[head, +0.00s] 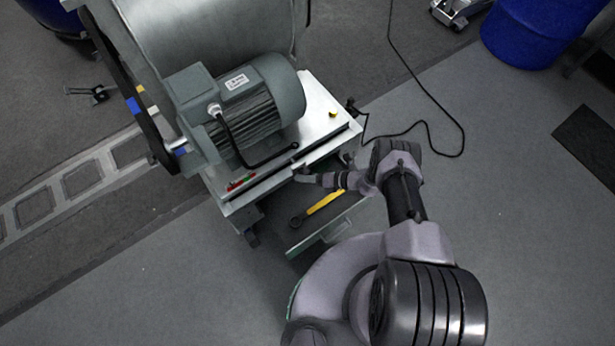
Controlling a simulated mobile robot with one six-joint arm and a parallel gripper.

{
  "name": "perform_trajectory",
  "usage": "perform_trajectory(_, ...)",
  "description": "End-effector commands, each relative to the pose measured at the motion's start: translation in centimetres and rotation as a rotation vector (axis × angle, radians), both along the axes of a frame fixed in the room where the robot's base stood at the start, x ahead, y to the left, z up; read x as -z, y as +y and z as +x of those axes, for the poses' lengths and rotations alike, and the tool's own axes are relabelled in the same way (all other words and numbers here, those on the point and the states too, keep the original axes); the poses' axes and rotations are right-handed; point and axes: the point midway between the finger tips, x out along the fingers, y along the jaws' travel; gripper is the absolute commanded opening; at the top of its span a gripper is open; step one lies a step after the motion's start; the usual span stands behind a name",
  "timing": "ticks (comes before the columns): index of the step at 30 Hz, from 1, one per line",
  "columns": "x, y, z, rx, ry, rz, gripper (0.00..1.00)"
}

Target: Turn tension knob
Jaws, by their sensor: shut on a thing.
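The dynamometer bench (318,92) carries a grey-green motor (250,105) next to a large metal drum. My arm reaches in from the lower right. My gripper (303,178) points left at the bench's front edge, just above an open drawer. It is shut on a small part there that I take to be the tension knob. The jaws hide this part, so its shape and angle cannot be told.
The open drawer (322,238) below the bench edge holds a yellow-handled tool (323,203). A black cable (455,130) lies on the floor at right, near a blue barrel (530,35). The lower left floor is clear.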

Motion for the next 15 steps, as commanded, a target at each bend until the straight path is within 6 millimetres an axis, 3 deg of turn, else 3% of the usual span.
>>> perform_trajectory(8, -0.01, 0.0, 0.02, 0.001, 0.0, 0.001, 0.15)
perform_trajectory(9, -0.01, 0.0, 0.02, 0.001, 0.0, 0.001, 0.59)
perform_trajectory(12, -0.01, 0.0, 0.02, 0.001, -0.001, 0.0, 0.77)
perform_trajectory(15, 0.0, 0.0, 0.01, 0.001, -0.001, 0.0, 0.77)
